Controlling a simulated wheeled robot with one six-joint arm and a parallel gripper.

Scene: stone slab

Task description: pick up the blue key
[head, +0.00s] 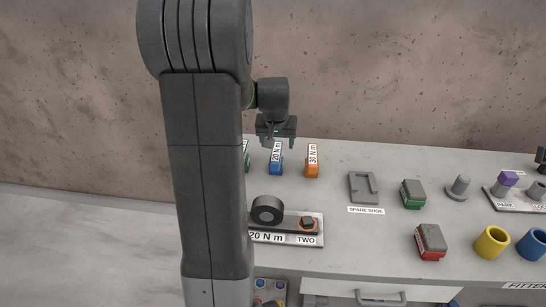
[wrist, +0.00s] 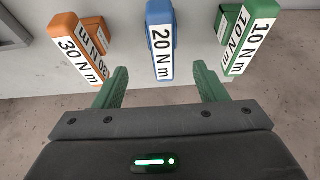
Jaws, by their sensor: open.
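The blue key (head: 275,167), labelled 20 N m, stands on the grey slab between a green key and an orange key. In the wrist view the blue key (wrist: 159,14) is centred ahead of the jaws, its label facing me. My gripper (head: 277,143) is open and empty, with green fingers, close above the blue key in the head view. In the wrist view my gripper (wrist: 162,72) has its fingers spread to either side of the key's line. I cannot tell the exact gap between them.
The orange 30 N m key (wrist: 72,40) and green 10 N m key (wrist: 251,35) flank the blue one. A plate marked TWO (head: 283,239) bears a dark roll. A spare shoe (head: 363,188), green block (head: 412,194), red block (head: 430,242) and yellow ring (head: 491,242) stand rightward.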

